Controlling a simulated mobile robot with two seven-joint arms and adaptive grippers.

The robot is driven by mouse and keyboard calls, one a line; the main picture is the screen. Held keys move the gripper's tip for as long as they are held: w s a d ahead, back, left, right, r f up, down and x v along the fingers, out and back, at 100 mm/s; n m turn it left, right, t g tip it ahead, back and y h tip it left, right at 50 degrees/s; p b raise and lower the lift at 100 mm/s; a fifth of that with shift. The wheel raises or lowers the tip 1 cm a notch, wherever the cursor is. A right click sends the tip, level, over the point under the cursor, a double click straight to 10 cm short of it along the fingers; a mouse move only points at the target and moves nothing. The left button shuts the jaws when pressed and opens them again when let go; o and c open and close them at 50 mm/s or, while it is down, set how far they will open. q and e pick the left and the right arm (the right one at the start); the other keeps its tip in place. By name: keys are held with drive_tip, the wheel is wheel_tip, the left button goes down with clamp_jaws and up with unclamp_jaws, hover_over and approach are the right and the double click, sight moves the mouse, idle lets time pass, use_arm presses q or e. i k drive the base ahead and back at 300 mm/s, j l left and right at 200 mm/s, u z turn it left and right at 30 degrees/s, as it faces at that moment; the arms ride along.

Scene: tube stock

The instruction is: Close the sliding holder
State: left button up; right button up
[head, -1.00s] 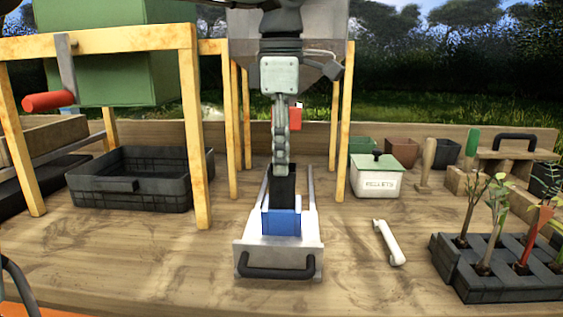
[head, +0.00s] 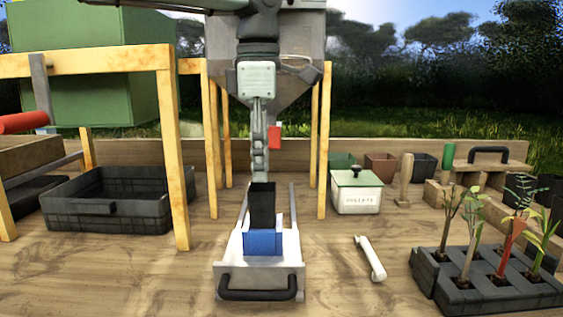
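The sliding holder is a pale tray (head: 232,248) with a front plate and a black bar handle (head: 258,294). It stands out toward me on two pale side rails, below the grey hopper (head: 290,70). A blue block-like piece (head: 263,243) sits in the tray behind the front plate. My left gripper (head: 262,192) points straight down from above, behind and over the blue piece, seen edge-on. Its dark lower end meets or overlaps the blue piece; I cannot tell whether they touch or whether the fingers are apart. My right gripper is not in view.
Yellow posts (head: 214,140) flank the hopper. A black crate (head: 110,215) stands left, a white lidded box (head: 356,197) right. A white bar (head: 370,258) lies right of the holder, and a seedling tray (head: 480,290) at far right. The front table is mostly clear.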

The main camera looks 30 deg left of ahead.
sight(253, 259)
drive_tip(key=k+l, duration=1.2)
drive_tip(key=k, duration=0.1)
